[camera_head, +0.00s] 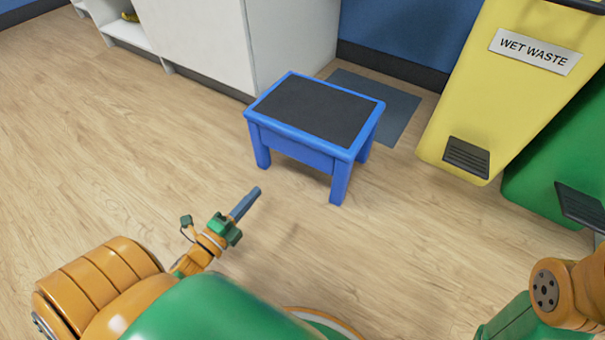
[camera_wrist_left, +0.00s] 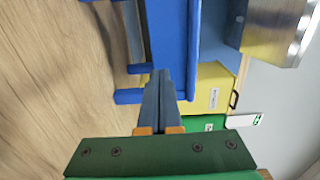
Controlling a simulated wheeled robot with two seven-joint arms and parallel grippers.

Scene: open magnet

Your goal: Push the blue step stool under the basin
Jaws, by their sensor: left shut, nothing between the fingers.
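The blue step stool (camera_head: 315,108) has a black top and stands upright on the wood floor, in front of the white cabinet. My left gripper (camera_head: 256,191) is shut and empty, low in front of the stool and pointing towards it, apart from its near legs in the head view. In the left wrist view the closed fingers (camera_wrist_left: 162,75) point at the blue stool (camera_wrist_left: 173,40); whether they touch cannot be told there. A shiny metal body (camera_wrist_left: 275,28) at the upper right of that view may be the basin; no basin shows in the head view. My right gripper is out of view.
A white cabinet (camera_head: 195,40) stands behind and left of the stool. A dark mat (camera_head: 397,108) lies behind it. A yellow WET WASTE bin (camera_head: 480,100) and a green bin (camera_head: 560,160) stand at right. The floor on the left is clear.

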